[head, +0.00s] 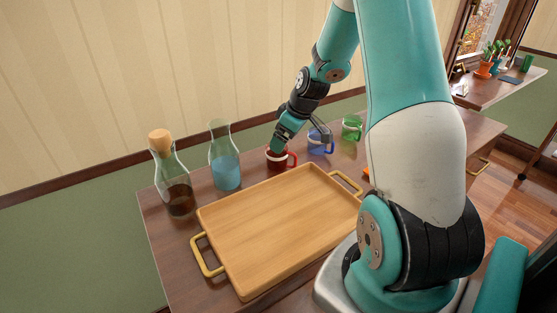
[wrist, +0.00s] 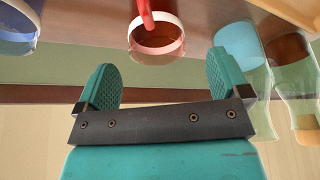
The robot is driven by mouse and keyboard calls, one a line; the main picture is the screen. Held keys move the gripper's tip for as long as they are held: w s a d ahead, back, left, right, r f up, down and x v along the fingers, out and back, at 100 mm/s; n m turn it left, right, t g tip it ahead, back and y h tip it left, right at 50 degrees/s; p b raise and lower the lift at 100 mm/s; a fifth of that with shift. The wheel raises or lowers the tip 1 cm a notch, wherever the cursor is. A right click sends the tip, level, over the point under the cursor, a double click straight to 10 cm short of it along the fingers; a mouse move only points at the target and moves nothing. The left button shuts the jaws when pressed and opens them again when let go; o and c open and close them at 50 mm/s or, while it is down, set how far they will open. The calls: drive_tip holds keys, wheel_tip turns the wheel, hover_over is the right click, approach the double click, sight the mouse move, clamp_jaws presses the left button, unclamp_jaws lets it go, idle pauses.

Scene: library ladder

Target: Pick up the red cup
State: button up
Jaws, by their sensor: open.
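The red cup (head: 276,160) stands upright on the brown table behind the wooden tray, its handle to the right in the head view. In the wrist view the red cup (wrist: 157,38) is at the top middle, showing its pale rim and red handle. My gripper (head: 290,146) is at the cup in the head view, partly covering its top. In the wrist view my gripper (wrist: 170,80) has its two teal fingers wide apart, with nothing between them; the cup lies just beyond the fingertips. Whether a finger touches the cup cannot be told.
The empty wooden tray (head: 275,225) with brass handles fills the table front. A blue-liquid carafe (head: 225,170) and a corked bottle (head: 176,190) stand left of the cup. A blue cup (head: 319,142) and green cup (head: 351,128) stand to its right. The wall is close behind.

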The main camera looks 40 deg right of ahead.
sight(282, 158)
drive_tip(key=p+x, duration=0.1)
drive_tip(key=x, duration=0.6)
drive_tip(key=shift+w+d+f, duration=0.1)
drive_tip(key=shift+w+f, duration=0.15)
drive_tip(key=shift+f, duration=0.05)
drive_tip(key=shift+c, duration=0.2)
drive_tip(key=c, duration=1)
